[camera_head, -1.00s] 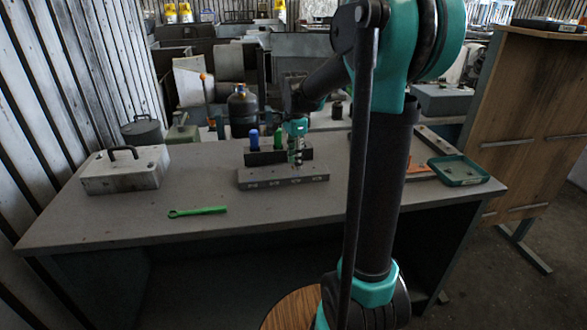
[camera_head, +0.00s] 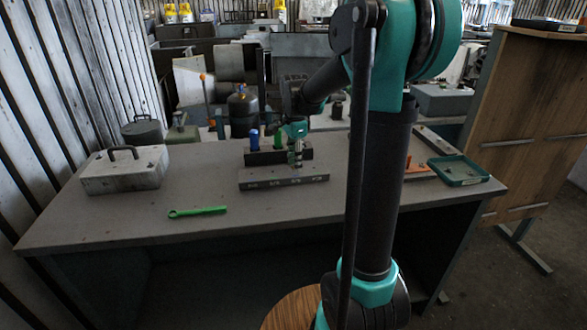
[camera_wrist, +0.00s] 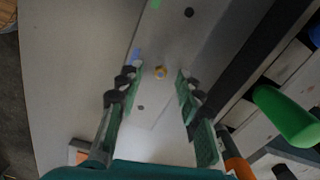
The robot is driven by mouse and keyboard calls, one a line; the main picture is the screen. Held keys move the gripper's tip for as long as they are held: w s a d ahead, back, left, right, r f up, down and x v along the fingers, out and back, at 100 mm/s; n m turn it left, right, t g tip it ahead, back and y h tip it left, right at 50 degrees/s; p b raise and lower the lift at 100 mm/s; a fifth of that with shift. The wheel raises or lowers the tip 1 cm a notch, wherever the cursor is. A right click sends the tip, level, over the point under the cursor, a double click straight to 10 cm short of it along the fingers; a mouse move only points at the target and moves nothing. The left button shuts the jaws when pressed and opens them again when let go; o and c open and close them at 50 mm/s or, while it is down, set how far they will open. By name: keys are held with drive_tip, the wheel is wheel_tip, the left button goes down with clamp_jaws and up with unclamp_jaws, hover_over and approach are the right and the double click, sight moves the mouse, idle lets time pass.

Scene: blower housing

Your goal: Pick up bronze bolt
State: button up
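The bronze bolt (camera_wrist: 161,72) shows in the wrist view as a small round golden head on the flat top of a grey metal block (camera_wrist: 160,112). My gripper (camera_wrist: 157,76) is open above the block, with one finger on each side of the bolt and a gap to both. The bolt appears apart from the fingers. In the head view my gripper (camera_head: 297,162) points down over the grey block (camera_head: 284,178); the bolt is too small or hidden there.
Just behind the block stands a dark rack (camera_head: 265,156) with a blue handle (camera_head: 254,139) and a green handle (camera_head: 278,139). A green wrench (camera_head: 198,211) and a grey toolbox (camera_head: 124,169) lie to the left. A green tray (camera_head: 460,170) is at right.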

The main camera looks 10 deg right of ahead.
clamp_jaws()
drive_tip(key=shift+r, duration=0.1)
wheel_tip(320, 180, up, 20)
drive_tip(key=shift+r, duration=0.2)
idle(0.5)
